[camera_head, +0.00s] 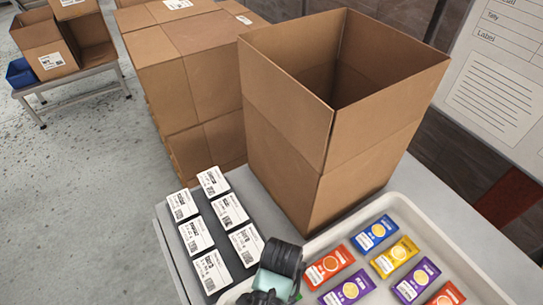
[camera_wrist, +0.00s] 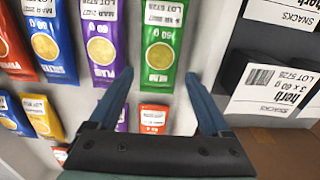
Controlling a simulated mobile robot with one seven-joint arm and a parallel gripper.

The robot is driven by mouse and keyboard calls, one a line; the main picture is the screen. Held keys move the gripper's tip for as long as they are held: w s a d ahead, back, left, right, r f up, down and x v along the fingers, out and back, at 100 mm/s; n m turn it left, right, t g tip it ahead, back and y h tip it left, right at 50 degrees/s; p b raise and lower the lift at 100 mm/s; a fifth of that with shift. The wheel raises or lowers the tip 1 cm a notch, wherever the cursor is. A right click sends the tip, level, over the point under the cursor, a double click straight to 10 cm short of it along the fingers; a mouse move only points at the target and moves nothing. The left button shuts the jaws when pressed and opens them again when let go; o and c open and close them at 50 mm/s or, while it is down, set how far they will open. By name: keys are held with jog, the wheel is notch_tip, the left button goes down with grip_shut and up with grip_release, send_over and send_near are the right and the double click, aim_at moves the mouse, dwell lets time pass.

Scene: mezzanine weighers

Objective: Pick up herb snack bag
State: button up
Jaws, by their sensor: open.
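The herb snack bag (camera_wrist: 163,45) is green with a round yellowish picture and a white label. It lies flat in the wrist view, just beyond and between my fingertips. My gripper (camera_wrist: 160,76) is open and nothing is held between its fingers. In the head view my gripper (camera_head: 279,268) is over the near left part of the white tray (camera_head: 395,199).
A purple bag (camera_wrist: 101,42) lies left of the green one, and an orange bag (camera_wrist: 153,118) lies between my fingers. Label cards (camera_wrist: 274,88) stand on a dark rack to the right. A tall open carton (camera_head: 290,110) stands behind the tray. Stacked cartons (camera_head: 190,70) stand beyond.

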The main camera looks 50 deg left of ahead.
jog(key=shift+w+f+p, duration=0.15)
jog(key=shift+f+p, duration=0.05)
jog(key=shift+f, duration=1.05)
jog(key=shift+w+f+p, duration=0.15)
jog(key=shift+f, duration=1.05)
jog(key=c, duration=1)
